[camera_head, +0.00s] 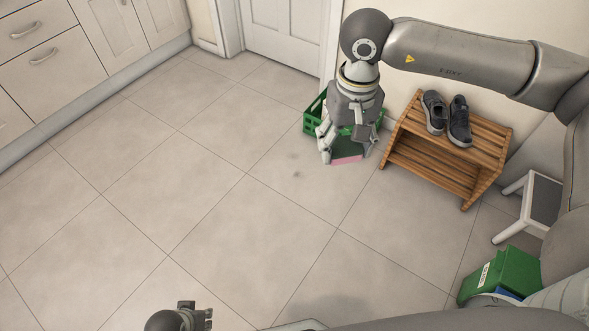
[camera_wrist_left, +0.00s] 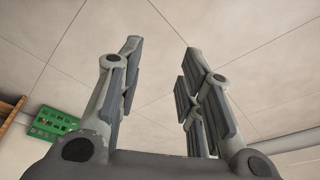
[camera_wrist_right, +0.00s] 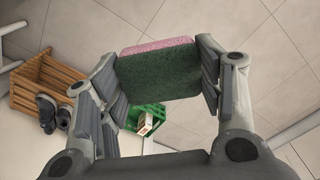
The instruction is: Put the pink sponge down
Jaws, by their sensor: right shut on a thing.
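The pink sponge (camera_wrist_right: 158,68) has a dark green scouring side and a pink side. It is held between the fingers of my right gripper (camera_wrist_right: 160,75), with the green face towards the right wrist camera. In the head view the sponge (camera_head: 347,152) shows below my right gripper (camera_head: 347,145), in front of the green crate. Its height above the floor is hard to tell. My left gripper (camera_wrist_left: 160,80) is open and empty in the left wrist view. In the head view my left gripper (camera_head: 195,315) is at the bottom edge, partly cut off.
A green crate (camera_head: 313,120) stands on the floor behind my right gripper; a small box (camera_wrist_right: 146,124) lies in it. A wooden rack (camera_head: 430,178) with dark shoes (camera_head: 458,122) stands to the right, then a stool (camera_head: 527,205) and a green box (camera_head: 510,275). The tiled floor at left is clear.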

